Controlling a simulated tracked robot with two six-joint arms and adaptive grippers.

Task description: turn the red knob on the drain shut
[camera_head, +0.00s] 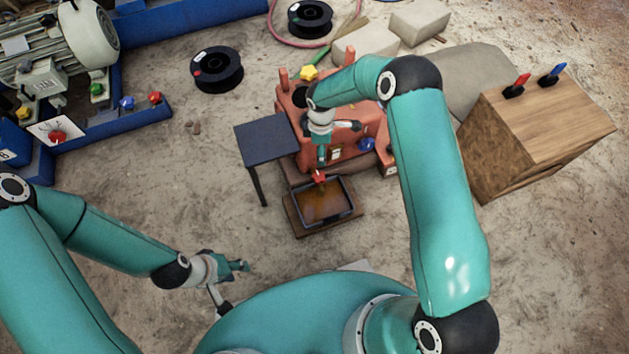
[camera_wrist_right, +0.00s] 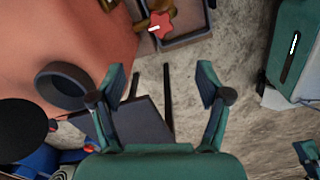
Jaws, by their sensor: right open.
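The red knob (camera_head: 319,176) sits on the drain at the front of the red crusher (camera_head: 352,153), just above a tray (camera_head: 296,216) of brown liquid. The star-shaped knob also shows at the top of the right wrist view (camera_wrist_right: 160,25). My right gripper (camera_wrist_right: 161,72) is open and empty, its fingers apart below the knob in that view and not touching it. In the head view it is over the crusher's front, partly hidden by its own wrist. My left gripper (camera_head: 240,267) is low over bare ground at the left; its finger gap is unclear.
A dark side table (camera_head: 265,142) stands left of the crusher. A wooden box (camera_head: 540,125) with a red and a blue lever is at the right. A blue frame (camera_head: 120,120) with a motor and several knobs is at the left. Sandy ground between is clear.

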